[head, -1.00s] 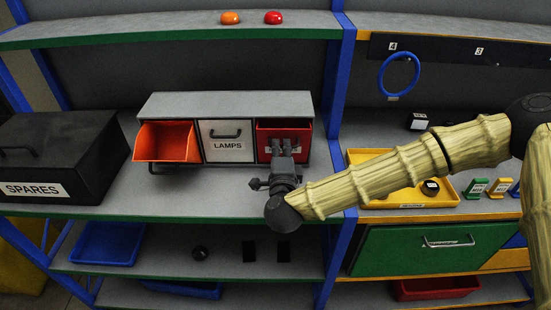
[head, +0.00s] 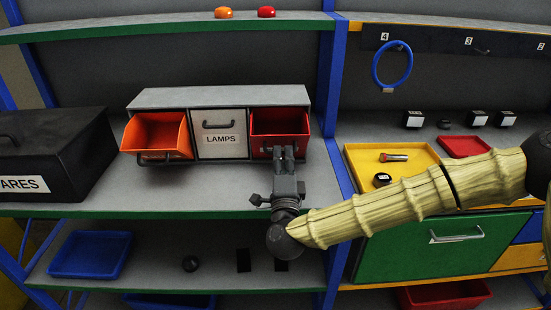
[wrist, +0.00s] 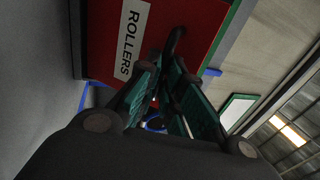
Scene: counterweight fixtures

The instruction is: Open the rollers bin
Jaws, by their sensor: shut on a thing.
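The red rollers bin (head: 262,142) is the rightmost of three bins in a grey-topped unit (head: 220,96). Its front is tilted out and its inside shows from above in the head view. In the wrist view its red front (wrist: 97,45) bears the label ROLLERS (wrist: 131,38). My gripper (head: 284,154) is at the front of this bin, shut on its dark handle (wrist: 176,40). In the wrist view the handle runs up from between my fingers (wrist: 168,75). The fingers hide most of the handle.
The white LAMPS bin (head: 222,146) beside it is closed. The orange bin (head: 157,135) at the left is tilted open. A black SPARES box (head: 60,145) stands at the left. A blue post (head: 340,165) rises just right of my gripper. The shelf in front of the bins (head: 180,190) is clear.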

